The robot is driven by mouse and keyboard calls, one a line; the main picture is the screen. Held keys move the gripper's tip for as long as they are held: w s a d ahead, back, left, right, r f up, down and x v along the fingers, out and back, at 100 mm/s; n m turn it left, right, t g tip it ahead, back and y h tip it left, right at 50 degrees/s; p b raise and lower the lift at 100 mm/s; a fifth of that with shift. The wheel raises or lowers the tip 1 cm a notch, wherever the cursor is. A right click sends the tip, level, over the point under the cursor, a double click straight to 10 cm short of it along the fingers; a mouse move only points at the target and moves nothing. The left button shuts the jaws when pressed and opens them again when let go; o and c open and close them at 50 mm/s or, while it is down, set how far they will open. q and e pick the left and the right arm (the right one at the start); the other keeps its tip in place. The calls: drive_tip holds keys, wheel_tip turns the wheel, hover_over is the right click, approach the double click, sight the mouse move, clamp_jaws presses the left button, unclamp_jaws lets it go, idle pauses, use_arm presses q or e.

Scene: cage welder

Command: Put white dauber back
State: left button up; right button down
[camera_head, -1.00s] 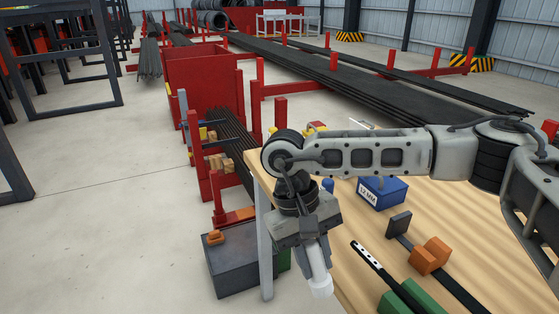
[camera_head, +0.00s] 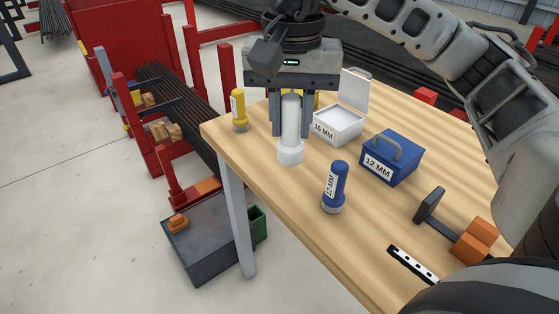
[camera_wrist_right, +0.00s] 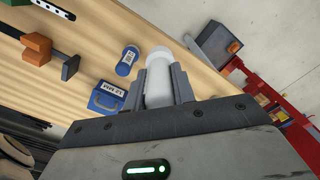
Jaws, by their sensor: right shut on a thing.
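The white dauber (camera_head: 290,132) is upright between the fingers of my right gripper (camera_head: 291,118), which is shut on it. Its wider white base points down, over or on the wooden table; I cannot tell whether it touches. In the right wrist view the dauber (camera_wrist_right: 158,80) sits between the two grey fingers (camera_wrist_right: 160,86). An open white box (camera_head: 338,125) labelled 16 MM stands just right of the dauber in the head view, its lid raised. My left gripper is not in view.
A yellow dauber (camera_head: 239,110) stands left at the table edge. A blue dauber (camera_head: 335,187) stands in front, near a blue 12 MM box (camera_head: 392,157). An orange block (camera_head: 474,240) and a black-and-white bar (camera_head: 413,264) lie on the right. A grey bin (camera_head: 208,243) is on the floor.

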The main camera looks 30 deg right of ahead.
drive_tip(key=shift+w+d+f+p, duration=0.2)
drive_tip(key=shift+w+d+f, duration=0.85)
drive_tip(key=shift+w+f, duration=1.05)
drive_tip(key=shift+w+d+f+p, duration=0.2)
drive_tip(key=shift+w+d+f, duration=0.9)
drive_tip(key=shift+w+f, duration=1)
drive_tip(key=shift+w+d+f+p, duration=0.2)
drive_tip(key=shift+w+d+f, duration=0.85)
drive_tip(key=shift+w+f, duration=1.05)
drive_tip(key=shift+s, duration=0.1)
drive_tip(key=shift+f, duration=0.25)
drive_tip(key=c, duration=1.2)
unclamp_jaws()
drive_tip(key=shift+o, duration=0.2)
drive_tip(key=shift+r, duration=0.1)
wheel_tip(320, 180, up, 12)
drive_tip(key=shift+r+b, duration=0.15)
drive_tip(key=shift+b, duration=0.15)
